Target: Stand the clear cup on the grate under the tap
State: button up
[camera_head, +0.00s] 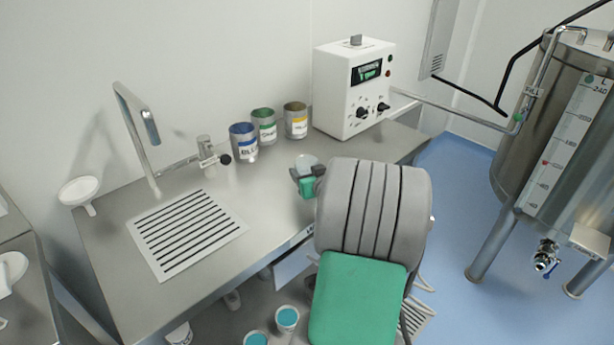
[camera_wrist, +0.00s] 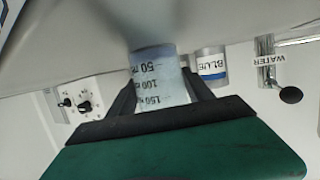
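The clear cup (camera_head: 307,161) is in my gripper (camera_head: 307,180), over the right part of the steel counter. In the wrist view the cup (camera_wrist: 160,78), with dark volume marks, sits between both fingers (camera_wrist: 160,92), which appear to touch its sides. Part of the cup is hidden by the gripper. The slotted grate (camera_head: 187,232) lies on the counter to the left and is empty. The tap (camera_head: 137,115), a bent steel pipe, stands at the grate's back left. A valve (camera_head: 207,157) with a black knob joins it; its WATER label (camera_wrist: 268,60) shows in the wrist view.
Blue (camera_head: 243,142), green (camera_head: 264,126) and yellow (camera_head: 296,120) labelled cans stand along the wall. A white control box (camera_head: 352,88) is at the back right. A white funnel (camera_head: 79,191) is at the far left. The counter between cup and grate looks clear.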

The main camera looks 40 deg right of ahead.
jog(key=shift+r, duration=0.1)
jog(key=c, duration=1)
